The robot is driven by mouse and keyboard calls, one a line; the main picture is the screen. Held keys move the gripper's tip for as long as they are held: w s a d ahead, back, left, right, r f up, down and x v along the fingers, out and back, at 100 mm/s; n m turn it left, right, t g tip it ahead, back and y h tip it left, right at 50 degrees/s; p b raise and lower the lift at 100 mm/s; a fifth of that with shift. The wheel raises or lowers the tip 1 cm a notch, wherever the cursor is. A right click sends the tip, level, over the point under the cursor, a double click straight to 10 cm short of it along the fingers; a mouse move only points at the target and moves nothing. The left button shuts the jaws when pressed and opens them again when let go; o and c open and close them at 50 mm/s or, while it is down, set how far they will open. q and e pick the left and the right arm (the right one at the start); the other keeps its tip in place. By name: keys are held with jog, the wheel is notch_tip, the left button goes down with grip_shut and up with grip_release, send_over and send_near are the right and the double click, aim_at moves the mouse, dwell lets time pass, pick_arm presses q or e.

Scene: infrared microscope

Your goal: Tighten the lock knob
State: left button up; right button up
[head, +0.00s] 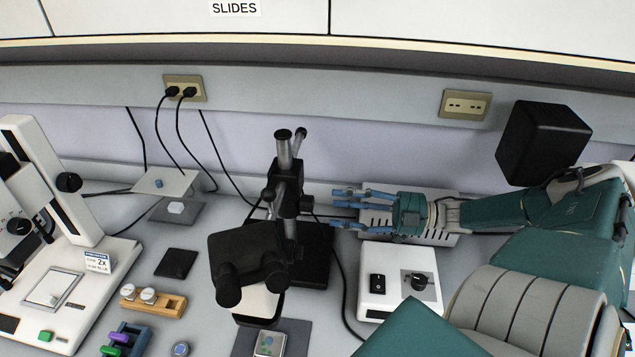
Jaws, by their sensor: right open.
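A black stand with a metal post (284,152) rises at the centre of the bench, and a black clamp block (288,190) sits on the post. A dark knob (306,203) sticks out on the block's right side; I cannot tell for sure that it is the lock knob. A black microscope head (246,262) hangs in front of the post. My right gripper (336,208) reaches in from the right with its blue fingers spread open, pointing left. Its fingertips are a short way right of the knob, seemingly apart from it. My left gripper is not in view.
A white control box (398,287) with a switch and dial stands below my right gripper. A vented grey box (440,232) lies behind my right wrist. A white microscope (50,290) stands at left. Cables run along the back wall. A wooden holder (153,302) sits front left.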

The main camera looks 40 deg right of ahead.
aim_at(313, 204)
jog(key=x, duration=0.4)
jog(key=shift+w+a+f+b, duration=0.1)
jog(key=shift+w+f+b, duration=0.05)
jog(key=shift+w+b, duration=0.25)
jog(key=shift+w+a, duration=0.4)
jog(key=shift+w, duration=0.15)
jog(key=shift+w+a, duration=0.1)
jog(key=shift+a, duration=0.05)
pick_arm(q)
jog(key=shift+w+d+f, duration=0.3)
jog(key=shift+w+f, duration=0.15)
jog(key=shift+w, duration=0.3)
pick_arm(e)
jog(key=shift+c, duration=0.2)
